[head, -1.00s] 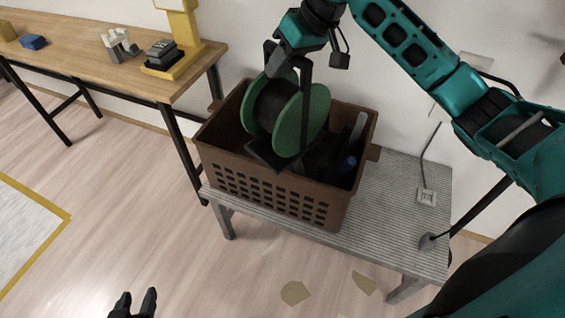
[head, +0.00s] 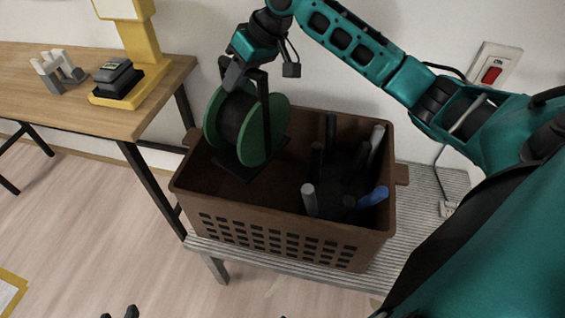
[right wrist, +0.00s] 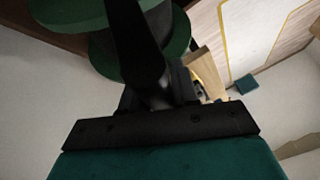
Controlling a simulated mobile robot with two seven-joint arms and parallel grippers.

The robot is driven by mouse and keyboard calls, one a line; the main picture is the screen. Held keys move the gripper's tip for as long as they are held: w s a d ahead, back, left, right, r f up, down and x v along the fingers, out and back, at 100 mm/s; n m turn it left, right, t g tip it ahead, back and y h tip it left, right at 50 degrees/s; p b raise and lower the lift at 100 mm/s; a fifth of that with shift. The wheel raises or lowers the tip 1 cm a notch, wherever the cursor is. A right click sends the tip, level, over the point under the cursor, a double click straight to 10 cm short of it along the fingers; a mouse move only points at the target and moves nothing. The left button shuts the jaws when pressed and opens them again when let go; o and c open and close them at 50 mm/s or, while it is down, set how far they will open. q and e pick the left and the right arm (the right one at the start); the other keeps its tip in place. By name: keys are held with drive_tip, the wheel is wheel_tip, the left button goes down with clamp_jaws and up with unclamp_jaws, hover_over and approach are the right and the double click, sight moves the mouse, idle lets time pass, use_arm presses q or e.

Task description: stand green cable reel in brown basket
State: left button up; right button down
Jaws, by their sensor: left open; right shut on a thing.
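The green cable reel (head: 263,135) has two green discs around a black core, with a dark flat piece below it. My right gripper (head: 246,88) is shut on the reel from above. The reel is upright, over the left part of the brown basket (head: 270,222), its lower part within the rim's outline. I cannot tell whether it touches the basket floor. In the right wrist view the reel (right wrist: 108,62) is at the upper left, partly behind a black finger. My left gripper (head: 120,313) is open, only its tips showing at the bottom edge, away from the basket.
Several upright rods (head: 310,200), grey, black and blue, fill the basket's right part; its left floor is clear. The basket stands on a grey ribbed bench (head: 425,215). A wooden table (head: 110,115) with a yellow stand (head: 140,45) is at the left. A red switch (head: 491,74) is on the wall.

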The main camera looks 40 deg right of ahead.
sight(230, 97)
drive_tip(key=shift+w+f+b, duration=0.3)
drive_tip(key=shift+f+b, duration=0.05)
drive_tip(key=shift+f, duration=0.25)
drive_tip(key=shift+w+f+b, duration=0.3)
drive_tip(key=shift+f+b, duration=0.05)
drive_tip(key=shift+f, duration=0.55)
wheel_tip(230, 97, down, 15)
drive_tip(key=b, duration=0.4)
use_arm(q)
wheel_tip(230, 97, down, 6)
drive_tip(key=w+b, duration=0.1)
drive_tip(key=shift+w+d, duration=0.3)
drive_tip(key=shift+d, duration=0.1)
use_arm(e)
drive_tip(key=shift+f, duration=2.05)
use_arm(q)
drive_tip(key=shift+r, duration=0.1)
use_arm(e)
drive_tip(key=shift+f, duration=0.15)
drive_tip(key=c, duration=0.8)
unclamp_jaws()
drive_tip(key=shift+f, duration=0.15)
drive_tip(key=shift+c, duration=0.2)
